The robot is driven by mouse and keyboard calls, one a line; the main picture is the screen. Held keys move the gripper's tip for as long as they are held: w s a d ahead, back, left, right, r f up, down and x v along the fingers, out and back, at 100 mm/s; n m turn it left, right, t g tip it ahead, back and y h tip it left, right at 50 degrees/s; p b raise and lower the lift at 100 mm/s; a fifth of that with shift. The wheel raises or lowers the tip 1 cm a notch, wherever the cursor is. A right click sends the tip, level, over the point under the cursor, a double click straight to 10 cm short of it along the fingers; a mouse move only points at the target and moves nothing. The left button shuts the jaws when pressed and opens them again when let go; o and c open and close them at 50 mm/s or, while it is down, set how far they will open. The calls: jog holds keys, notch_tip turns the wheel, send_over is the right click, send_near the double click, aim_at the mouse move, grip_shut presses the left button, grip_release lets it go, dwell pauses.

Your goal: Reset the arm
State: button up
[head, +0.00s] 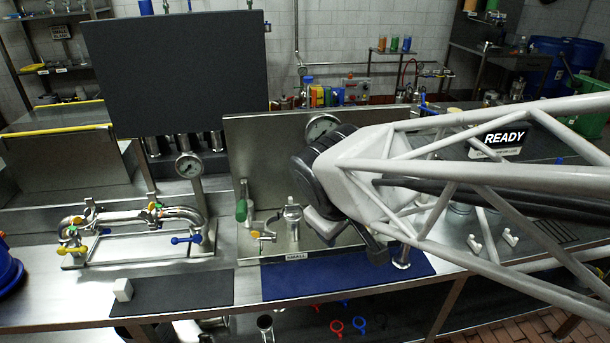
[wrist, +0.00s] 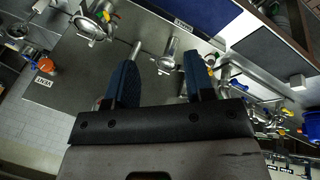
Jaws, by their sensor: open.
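My gripper (head: 349,237) hangs at the end of my pale lattice arm in the middle of the head view, in front of the upright steel panel (head: 258,150). In the wrist view my gripper (wrist: 160,75) shows two dark blue fingers spread wide apart, with nothing held between them. Steel fittings (wrist: 167,58) of the bench show beyond the gap; I cannot tell how far off they are. My arm hides part of the panel and of the bench behind it.
A pipe loop with coloured valve handles (head: 130,222) stands on the left of the bench. A green-handled valve (head: 241,208) and a steel fitting (head: 292,218) stand left of my gripper. A white cube (head: 123,289) sits on the dark mat (head: 180,292). The blue mat (head: 335,278) is largely clear.

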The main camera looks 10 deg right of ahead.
jog(key=shift+s+d, duration=0.1)
dwell(0.3)
jog(key=s+d+m+g+y, duration=0.1)
jog(key=s+d+m, duration=0.3)
jog(key=s+m, duration=0.2)
jog(key=s, duration=0.2)
jog(key=shift+s+d+r+m+g+y, duration=0.3)
jog(key=shift+s+d+r+m+y, duration=0.1)
